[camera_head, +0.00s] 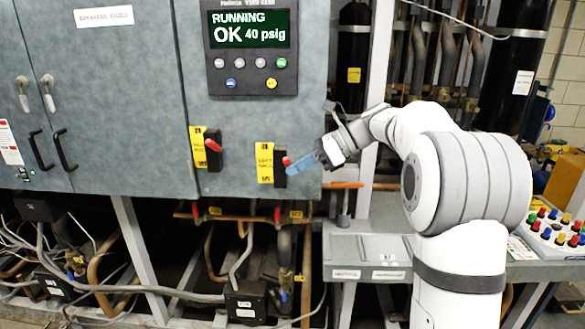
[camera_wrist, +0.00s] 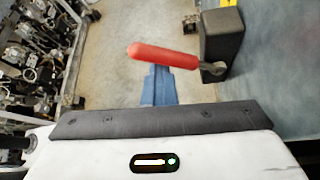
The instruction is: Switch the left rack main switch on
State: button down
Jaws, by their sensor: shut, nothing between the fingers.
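Two red-handled switches sit on the grey cabinet front: a left one (camera_head: 213,146) beside a yellow label (camera_head: 198,146), and a right one (camera_head: 286,161) beside another yellow label (camera_head: 264,162). The label print is too small to read surely. My gripper (camera_head: 293,166) has blue fingers, closed together and empty, at the right switch's handle. In the wrist view, the red handle (camera_wrist: 160,55) sticks out from its black switch body (camera_wrist: 221,42). The tips of my gripper (camera_wrist: 157,70) are right at the handle, partly hidden by it; I cannot tell whether they touch.
A display panel (camera_head: 249,37) above the switches reads "RUNNING OK 40 psig". Pipes and cables (camera_head: 245,250) fill the space below the cabinet. A console with coloured buttons (camera_head: 550,228) stands at the right. A grey shelf (camera_head: 370,250) lies below my arm.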

jog(key=shift+r, duration=0.25)
notch_tip(320, 180, down, 4)
jog(key=s+b, duration=0.2)
jog(key=b, duration=0.3)
jog(key=w+v, duration=0.2)
jog(key=v, duration=0.8)
jog(key=shift+d+f, duration=0.25)
jog(key=shift+d, duration=0.15)
jog(key=shift+s, duration=0.1)
